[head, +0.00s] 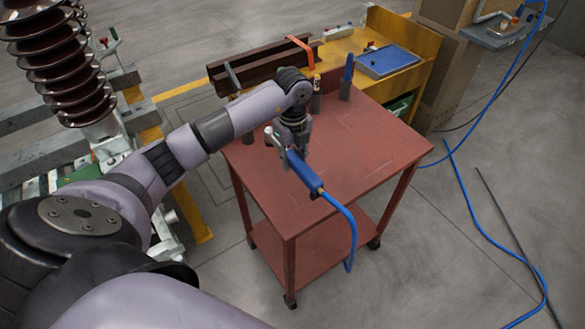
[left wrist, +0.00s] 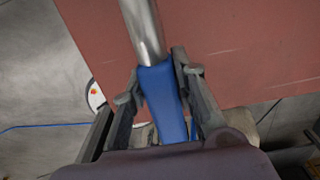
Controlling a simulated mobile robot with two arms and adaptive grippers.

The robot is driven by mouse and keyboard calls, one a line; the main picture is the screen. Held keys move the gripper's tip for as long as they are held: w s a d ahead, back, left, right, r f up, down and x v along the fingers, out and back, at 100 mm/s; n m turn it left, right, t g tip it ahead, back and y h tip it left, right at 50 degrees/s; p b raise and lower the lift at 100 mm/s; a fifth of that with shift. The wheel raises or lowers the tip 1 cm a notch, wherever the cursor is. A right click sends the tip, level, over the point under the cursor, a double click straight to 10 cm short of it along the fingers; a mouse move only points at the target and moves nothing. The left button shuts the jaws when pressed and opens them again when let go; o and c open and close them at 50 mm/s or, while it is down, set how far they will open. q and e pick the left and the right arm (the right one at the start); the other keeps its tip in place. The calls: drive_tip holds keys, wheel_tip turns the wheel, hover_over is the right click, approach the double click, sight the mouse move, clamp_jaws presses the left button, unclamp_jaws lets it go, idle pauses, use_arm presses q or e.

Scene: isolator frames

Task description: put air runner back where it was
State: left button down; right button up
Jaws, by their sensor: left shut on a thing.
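The air runner (head: 304,172) is a blue-handled tool with a metal head at its left end and a blue hose at its right end. My left gripper (head: 292,150) is shut on its blue handle and holds it over the near left part of the red table (head: 375,140). Whether it touches the tabletop is hard to tell. In the left wrist view the blue handle (left wrist: 163,100) sits between the two fingers (left wrist: 160,85), with the metal head (left wrist: 142,32) pointing up the picture. My right gripper is not in view.
Two grey holders stand at the table's back edge, one with a small tool (head: 317,92), one with a blue-handled tool (head: 347,78). A brown beam (head: 250,65) and a yellow bench (head: 420,45) lie behind. The blue hose (head: 352,225) hangs over the front edge. The table's right half is clear.

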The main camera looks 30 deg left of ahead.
sight(293, 155)
use_arm(q)
drive_tip(key=shift+f, duration=1.9)
drive_tip(key=shift+w+f, duration=0.1)
drive_tip(key=shift+f, duration=0.35)
drive_tip(key=shift+f, duration=0.1)
drive_tip(key=c, duration=1.3)
unclamp_jaws()
wheel_tip(293, 155, up, 12)
drive_tip(key=shift+r+b, duration=0.1)
drive_tip(key=shift+b, duration=0.65)
